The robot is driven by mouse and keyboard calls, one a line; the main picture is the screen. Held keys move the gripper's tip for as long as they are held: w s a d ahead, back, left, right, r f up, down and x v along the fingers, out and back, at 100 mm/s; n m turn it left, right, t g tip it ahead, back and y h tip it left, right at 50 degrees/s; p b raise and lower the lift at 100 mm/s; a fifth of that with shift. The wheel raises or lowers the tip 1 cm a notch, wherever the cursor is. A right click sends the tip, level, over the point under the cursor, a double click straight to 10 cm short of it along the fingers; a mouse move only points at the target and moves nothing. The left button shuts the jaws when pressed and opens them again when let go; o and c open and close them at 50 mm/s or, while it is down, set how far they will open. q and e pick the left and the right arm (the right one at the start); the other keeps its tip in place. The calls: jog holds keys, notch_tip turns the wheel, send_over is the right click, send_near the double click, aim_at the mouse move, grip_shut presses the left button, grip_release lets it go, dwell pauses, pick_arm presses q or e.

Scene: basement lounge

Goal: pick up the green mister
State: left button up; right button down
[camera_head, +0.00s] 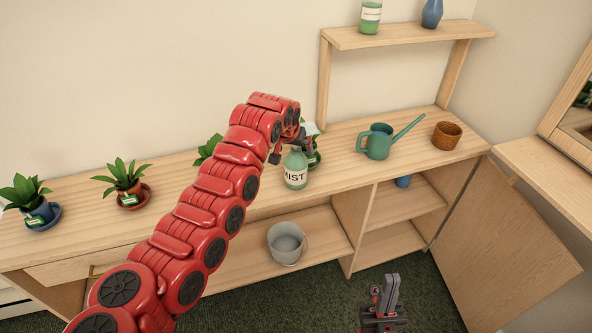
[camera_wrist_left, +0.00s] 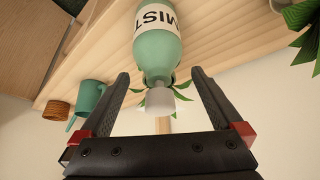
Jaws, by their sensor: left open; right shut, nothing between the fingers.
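The green mister (camera_head: 295,173), a bottle with a white label reading MIST, stands upright on the wooden counter (camera_head: 345,160). My left gripper (camera_head: 292,150) is open at its top, with the arm reaching in from the left and partly hiding the nozzle. In the left wrist view the mister (camera_wrist_left: 158,60) appears upside down, its pale nozzle between the two open fingers (camera_wrist_left: 160,77). I see no finger clearly touching it. My right gripper (camera_head: 388,290) is shut and empty, low in front of the cabinet.
A green watering can (camera_head: 378,143) and a brown pot (camera_head: 446,135) stand right of the mister. Potted plants (camera_head: 125,182) line the counter's left, and another plant is right behind the mister. A grey bucket (camera_head: 286,243) sits below. An open cabinet door (camera_head: 505,250) juts out at right.

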pick_arm(q)
jog(key=shift+d+p+x, duration=0.25)
jog(key=shift+p+x, duration=0.45)
jog(key=shift+x, duration=1.9)
jog(key=shift+w+a, duration=0.1)
jog(key=shift+w, duration=0.05)
jog(key=shift+r, duration=0.1)
grip_shut()
